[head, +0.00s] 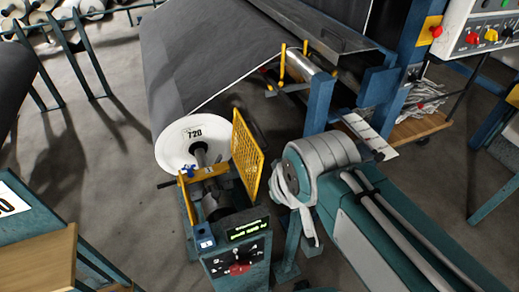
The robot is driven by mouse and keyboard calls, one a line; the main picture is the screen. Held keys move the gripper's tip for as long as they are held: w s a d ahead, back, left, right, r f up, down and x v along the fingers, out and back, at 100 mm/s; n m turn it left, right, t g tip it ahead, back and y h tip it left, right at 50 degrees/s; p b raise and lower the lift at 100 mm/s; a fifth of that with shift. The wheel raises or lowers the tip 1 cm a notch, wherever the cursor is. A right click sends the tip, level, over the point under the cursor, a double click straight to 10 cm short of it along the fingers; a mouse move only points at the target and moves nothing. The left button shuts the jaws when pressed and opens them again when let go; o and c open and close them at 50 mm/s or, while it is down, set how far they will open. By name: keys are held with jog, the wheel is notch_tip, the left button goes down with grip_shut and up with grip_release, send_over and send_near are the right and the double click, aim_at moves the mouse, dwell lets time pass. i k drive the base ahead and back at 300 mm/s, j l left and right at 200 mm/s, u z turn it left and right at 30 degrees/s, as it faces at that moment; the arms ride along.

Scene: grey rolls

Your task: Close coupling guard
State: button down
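The coupling guard is a yellow mesh panel (248,157). It stands steeply upright on the right side of the coupling, so the guard is open. The coupling (212,190) lies exposed between it and a yellow bracket (203,175), in line with the roll's white end disc (188,143) marked 720. My arm comes in from the lower right and bends just right of the guard. A pale part at its end, which seems to be my gripper (304,212), hangs down right of the guard, apart from it. Its fingers are not clear enough to tell open from shut.
A teal control box (238,262) with a lit display and a red knob stands below the coupling. Grey sheet (205,50) runs up behind the disc. Bare floor (110,170) lies to the left.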

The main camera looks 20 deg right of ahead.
aim_at(258, 149)
jog(key=k+l+u, duration=0.2)
jog(key=l, duration=0.2)
jog(key=l+u, duration=0.15)
jog(key=l, duration=0.25)
jog(key=k+l+u, duration=0.2)
jog(key=l, duration=0.2)
jog(key=k+l+u, duration=0.2)
jog(key=l, duration=0.15)
jog(key=l+u, duration=0.2)
jog(key=l, duration=0.15)
jog(key=k+l, duration=0.1)
jog(key=k, duration=0.3)
jog(key=k+l+u, duration=0.1)
jog(key=k, duration=0.35)
jog(key=i+j, duration=0.15)
jog(key=i, duration=0.25)
jog(key=i+j+u, duration=0.1)
jog(key=i, duration=0.35)
jog(key=i+j, duration=0.2)
jog(key=i, duration=0.2)
